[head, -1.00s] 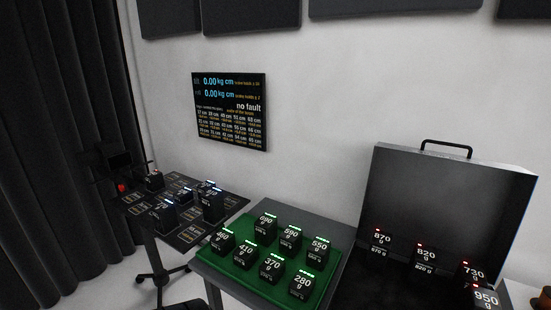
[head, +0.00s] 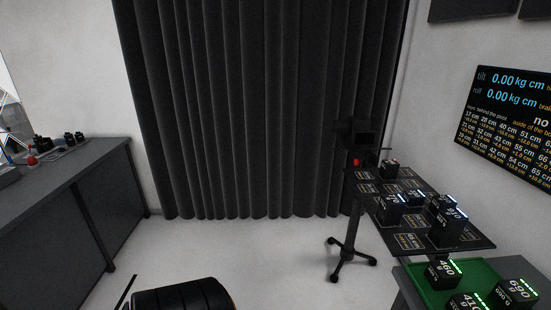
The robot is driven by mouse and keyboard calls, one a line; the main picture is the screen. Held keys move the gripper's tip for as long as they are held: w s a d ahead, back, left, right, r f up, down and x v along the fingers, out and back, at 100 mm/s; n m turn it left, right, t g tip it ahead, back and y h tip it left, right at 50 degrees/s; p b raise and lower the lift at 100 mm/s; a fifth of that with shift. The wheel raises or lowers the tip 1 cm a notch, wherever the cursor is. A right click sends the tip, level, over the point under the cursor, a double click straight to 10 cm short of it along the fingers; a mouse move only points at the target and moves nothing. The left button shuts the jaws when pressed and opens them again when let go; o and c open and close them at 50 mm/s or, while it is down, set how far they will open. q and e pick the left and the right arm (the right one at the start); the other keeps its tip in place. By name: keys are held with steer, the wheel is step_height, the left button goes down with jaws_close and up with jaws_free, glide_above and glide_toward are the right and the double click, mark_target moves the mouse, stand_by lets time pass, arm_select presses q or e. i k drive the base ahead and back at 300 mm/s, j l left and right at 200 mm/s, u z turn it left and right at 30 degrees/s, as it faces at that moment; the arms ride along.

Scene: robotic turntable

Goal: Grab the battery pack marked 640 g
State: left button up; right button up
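I cannot read a 640 g mark on any battery pack in view. Black packs marked 460 (head: 440,275), 690 (head: 516,293) and 410 (head: 466,302) stand on the green mat (head: 408,272) at the lower right, with green lights on top. The last two are cut by the picture edge. More black packs, such as one at the left (head: 389,211) and one at the front (head: 445,232), stand on the dark stand-mounted board (head: 410,240). Their lights are whitish blue and their marks are too small to read surely. Neither of my grippers is in view.
A wall screen (head: 507,125) at the right reads 0.00 kg cm for tilt and roll. A grey counter (head: 60,200) with small black items stands at the left. A dark curtain (head: 250,100) hangs behind.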

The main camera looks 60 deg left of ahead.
mark_target(389, 170)
steer(key=u, duration=1)
steer(key=i+j, duration=0.4)
steer(key=j, duration=0.2)
steer(key=u, duration=0.05)
